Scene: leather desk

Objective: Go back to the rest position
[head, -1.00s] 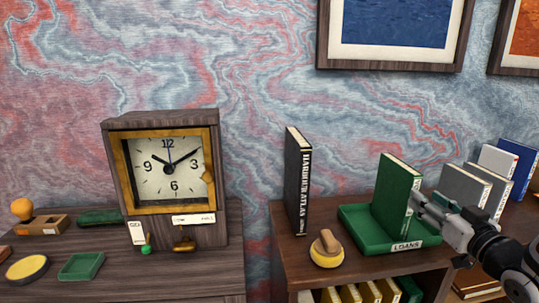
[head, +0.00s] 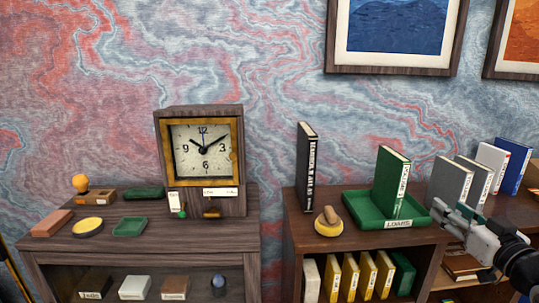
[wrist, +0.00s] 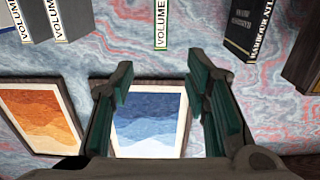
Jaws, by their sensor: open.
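My gripper (head: 462,220) is at the right of the head view, in front of the grey books and a little to the right of the green tray. In the wrist view my gripper (wrist: 165,95) shows both green-padded fingers spread apart with nothing between them. A green book (head: 390,182) stands upright in the green LOANS tray (head: 350,203), apart from my gripper. The wrist view appears upside down, with the green book (wrist: 160,25) at its top edge.
A black book (head: 305,170) and a yellow round object with a wooden handle (head: 328,222) stand left of the tray. Grey books (head: 450,180) stand close behind my gripper. A clock (head: 202,155) stands on the left cabinet. Space in front of the shelves looks free.

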